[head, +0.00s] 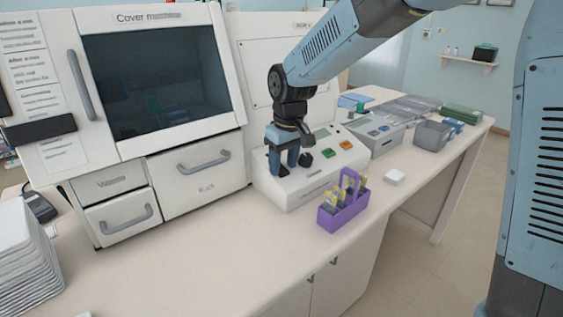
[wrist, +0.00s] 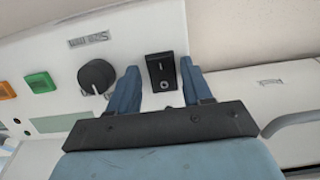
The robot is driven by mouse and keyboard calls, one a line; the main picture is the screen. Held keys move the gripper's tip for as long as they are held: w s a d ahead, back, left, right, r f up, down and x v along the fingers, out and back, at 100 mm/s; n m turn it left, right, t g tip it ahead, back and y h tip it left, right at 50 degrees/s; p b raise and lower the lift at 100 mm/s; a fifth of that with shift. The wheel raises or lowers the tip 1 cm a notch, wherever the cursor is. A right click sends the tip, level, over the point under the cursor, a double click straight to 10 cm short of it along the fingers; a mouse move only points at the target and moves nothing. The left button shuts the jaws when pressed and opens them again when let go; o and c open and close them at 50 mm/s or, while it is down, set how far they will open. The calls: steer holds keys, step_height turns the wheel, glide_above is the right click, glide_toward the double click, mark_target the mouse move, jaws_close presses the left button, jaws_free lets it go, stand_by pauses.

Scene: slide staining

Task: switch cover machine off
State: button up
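The cover machine (head: 150,75) is the white cabinet at the left of the head view, with a dark window and a label on top. My gripper (head: 284,165) is over the sloped white control panel (head: 318,180) just right of it. In the wrist view my gripper (wrist: 160,76) is open, its two blue fingers on either side of a black rocker switch (wrist: 161,72). The fingers look apart from the switch; whether they touch the panel I cannot tell. A dark round knob (wrist: 97,75) is left of the fingers. The switch's position is unclear.
A green button (wrist: 40,82) and an orange button (wrist: 6,90) are on the same panel. A purple slide holder (head: 342,203) stands in front of it. A small white block (head: 394,178) lies to its right. The bench front (head: 200,265) is clear.

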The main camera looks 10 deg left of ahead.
steer(key=r, duration=0.4)
steer(key=d+r, duration=0.1)
steer(key=r, duration=0.4)
steer(key=s+r, duration=0.1)
steer(key=r, duration=0.3)
steer(key=shift+s+d+r, duration=0.1)
steer(key=shift+d+r, duration=0.1)
steer(key=shift+r, duration=0.1)
steer(key=s+d+r+m+t, duration=0.1)
steer(key=s+d+m, duration=0.15)
steer(key=d, duration=0.75)
steer(key=s+d+r+m+t, duration=0.1)
steer(key=s+d+r+m, duration=0.15)
steer(key=d, duration=0.65)
steer(key=s+d+f+m+t, duration=0.1)
steer(key=s+d, duration=0.3)
steer(key=d, duration=0.1)
steer(key=s+d+f+m, duration=0.2)
steer(key=s+d, duration=0.2)
steer(key=d, duration=0.1)
steer(key=s+d+f+m+t+h, duration=0.1)
steer(key=s+d+f, duration=0.1)
steer(key=s+d, duration=0.2)
steer(key=shift+s+d+f+m+t, duration=0.2)
steer(key=shift+s+d+m+t, duration=0.1)
steer(key=shift+s+d+m, duration=0.1)
